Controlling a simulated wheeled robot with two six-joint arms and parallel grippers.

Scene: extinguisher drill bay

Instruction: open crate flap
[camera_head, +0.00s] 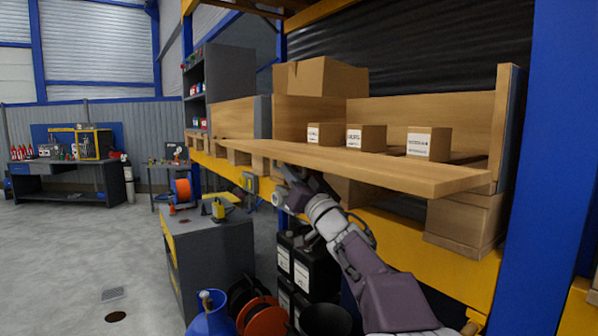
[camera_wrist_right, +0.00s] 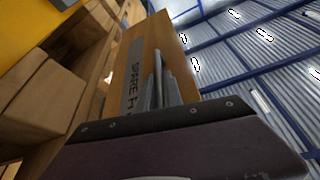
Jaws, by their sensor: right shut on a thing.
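The wooden crate (camera_head: 485,112) stands on the shelf with its long front flap (camera_head: 400,172) folded down, roughly level and sticking out towards me. Small labelled boxes (camera_head: 367,137) show inside behind it. My right gripper (camera_head: 290,178) is under the flap's outer edge, towards its left part, and its fingertips are hidden there. In the right wrist view the fingers (camera_wrist_right: 157,85) are shut at the flap's outer face (camera_wrist_right: 150,45), which bears a grey strip with "SPARE H" lettering. The exact grip point is not clear. My left gripper is not in view.
A cardboard box (camera_head: 320,77) stands behind the crate's left part. Another box (camera_head: 465,220) sits below the flap at right. A blue upright (camera_head: 552,150) bounds the right side. A grey cabinet (camera_head: 210,245) stands below left. Open floor (camera_head: 60,260) lies at far left.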

